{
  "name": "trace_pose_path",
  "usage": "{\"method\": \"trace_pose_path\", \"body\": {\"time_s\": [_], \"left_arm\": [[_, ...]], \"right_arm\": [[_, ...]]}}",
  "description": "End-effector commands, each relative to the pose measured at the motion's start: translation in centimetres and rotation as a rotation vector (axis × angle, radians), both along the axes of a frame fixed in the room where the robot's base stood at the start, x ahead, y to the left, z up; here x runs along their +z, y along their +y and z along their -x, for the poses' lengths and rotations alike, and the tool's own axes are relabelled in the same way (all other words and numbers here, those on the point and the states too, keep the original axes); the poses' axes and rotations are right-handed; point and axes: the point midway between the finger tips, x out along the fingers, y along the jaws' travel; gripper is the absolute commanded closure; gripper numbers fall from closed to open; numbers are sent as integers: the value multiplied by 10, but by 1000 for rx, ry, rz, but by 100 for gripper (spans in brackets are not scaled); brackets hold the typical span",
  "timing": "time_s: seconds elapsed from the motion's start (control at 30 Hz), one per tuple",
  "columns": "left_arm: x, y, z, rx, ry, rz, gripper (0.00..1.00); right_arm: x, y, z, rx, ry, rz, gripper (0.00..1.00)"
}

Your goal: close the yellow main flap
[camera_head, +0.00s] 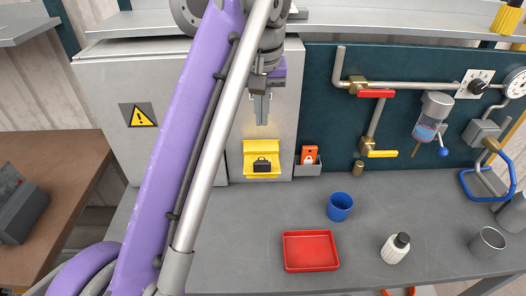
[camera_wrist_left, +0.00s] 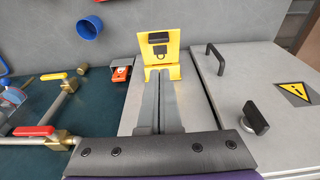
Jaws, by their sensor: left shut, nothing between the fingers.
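The yellow main flap (camera_head: 263,153) is on the light grey cabinet front, below my left gripper in the head view. Its lower part, with a black padlock-shaped piece, stands at an angle to the yellow plate above it. In the left wrist view the flap (camera_wrist_left: 172,42) lies just beyond my fingertips, with a black block and a padlock mark on it. My left gripper (camera_head: 262,122) is shut and empty, its fingers pointing at the flap's upper edge; the shut fingers also show in the left wrist view (camera_wrist_left: 160,74). Whether they touch the flap cannot be told. My right gripper is not in view.
A red-orange padlock item (camera_head: 308,155) sits in a grey holder just right of the flap. The bench below carries a blue cup (camera_head: 340,206), a red tray (camera_head: 311,251) and a white bottle (camera_head: 396,248). Pipes and valves (camera_head: 377,94) fill the right wall. A black handle (camera_wrist_left: 215,58) sticks out beside the flap.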

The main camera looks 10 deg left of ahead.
Motion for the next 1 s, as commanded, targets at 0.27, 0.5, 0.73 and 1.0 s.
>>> {"method": "trace_pose_path", "body": {"time_s": [0.27,0.5,0.73,1.0], "left_arm": [[-64,3,-11,-1,0,0,100],[-99,2,-6,-1,-1,0,100],[-110,1,-3,0,-1,1,100],[-110,1,-3,-1,-2,0,100]], "right_arm": [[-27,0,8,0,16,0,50],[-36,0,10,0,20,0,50],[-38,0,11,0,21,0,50],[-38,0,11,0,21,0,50]]}}
